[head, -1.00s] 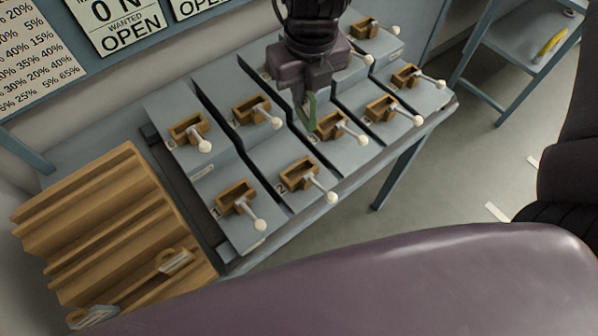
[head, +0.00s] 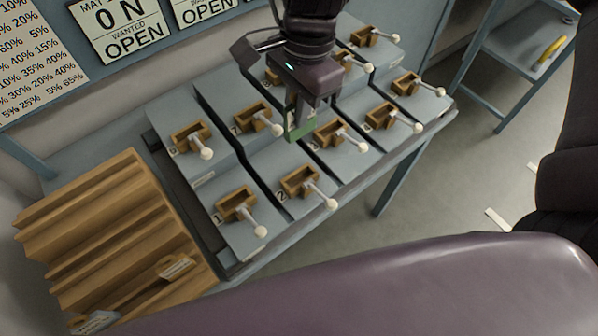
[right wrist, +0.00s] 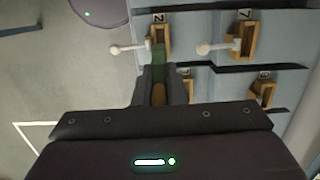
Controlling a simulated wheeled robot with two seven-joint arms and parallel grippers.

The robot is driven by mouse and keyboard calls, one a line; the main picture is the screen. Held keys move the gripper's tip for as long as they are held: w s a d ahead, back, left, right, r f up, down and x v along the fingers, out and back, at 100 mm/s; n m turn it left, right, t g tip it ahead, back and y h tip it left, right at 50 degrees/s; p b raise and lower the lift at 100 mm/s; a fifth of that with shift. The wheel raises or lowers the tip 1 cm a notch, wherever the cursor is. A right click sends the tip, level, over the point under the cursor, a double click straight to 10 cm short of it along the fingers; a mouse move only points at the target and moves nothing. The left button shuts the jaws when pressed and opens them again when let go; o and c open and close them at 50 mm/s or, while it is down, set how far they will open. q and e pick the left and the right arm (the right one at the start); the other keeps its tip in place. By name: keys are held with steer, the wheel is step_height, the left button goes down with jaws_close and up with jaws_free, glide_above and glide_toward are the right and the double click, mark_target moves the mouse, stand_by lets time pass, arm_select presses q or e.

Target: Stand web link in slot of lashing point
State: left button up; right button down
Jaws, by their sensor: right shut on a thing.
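My right gripper (head: 300,112) is shut on a green web link (head: 300,131), which hangs below the fingers. In the head view it shows above the grey blocks, between the slots marked 2 and 3. In the right wrist view the green link (right wrist: 158,54) sticks out past the fingers and overlaps the slot marked 2 (right wrist: 163,38). I cannot tell its height above the blocks. The lashing points are brown wooden slots with white-knobbed levers, such as number 2 (head: 299,182), number 3 (head: 331,134) and number 1 (head: 236,205). My left gripper is not in view.
A wooden ridged rack (head: 85,215) at the left holds tagged pieces (head: 177,267). The grey blocks stand in two rows on a blue-grey table (head: 290,240), with levers sticking out. A shelf stand (head: 515,45) is at the upper right, with floor between.

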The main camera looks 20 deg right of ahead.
mark_target(305, 129)
steer(key=shift+f, duration=9.1)
steer(key=shift+f+b, duration=0.25)
steer(key=shift+b, duration=0.05)
steer(key=c, duration=1.8)
jaws_free()
steer(key=shift+r, duration=0.1)
steer(key=shift+o, duration=0.2)
steer(key=r, duration=0.4)
steer(key=d+r, duration=0.1)
steer(key=r, duration=0.7)
steer(key=shift+w+d+r, duration=0.15)
steer(key=shift+w+d, duration=0.1)
